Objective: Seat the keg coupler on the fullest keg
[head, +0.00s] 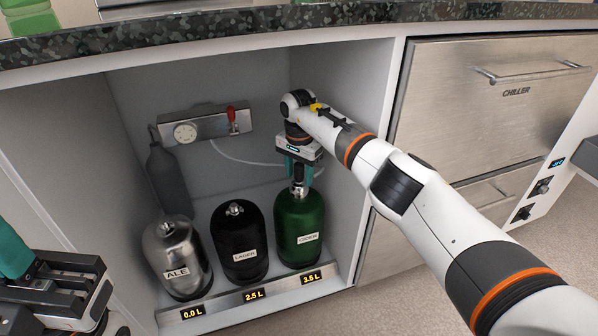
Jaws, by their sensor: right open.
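Three kegs stand in a row in the open cabinet: silver ALE (177,255), black LAGER (240,240) and green CIDER (300,222). The displays below read 0.0 L, 2.5 L and 3.5 L (311,278), highest under CIDER. A silver keg coupler (298,189) stands upright at the top of the green keg; its exact seating is too small to tell. My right gripper (300,175) is open, pointing down around the coupler's upper part, which it partly hides. My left gripper (75,285) is at the lower left, away from the kegs; its jaw opening is unclear.
A regulator panel (205,128) with a gauge and red lever is on the back wall, with a pale hose running toward the coupler. A dark gas bottle (168,180) stands at left. The countertop (230,32) overhangs above; chiller drawers (500,100) are right.

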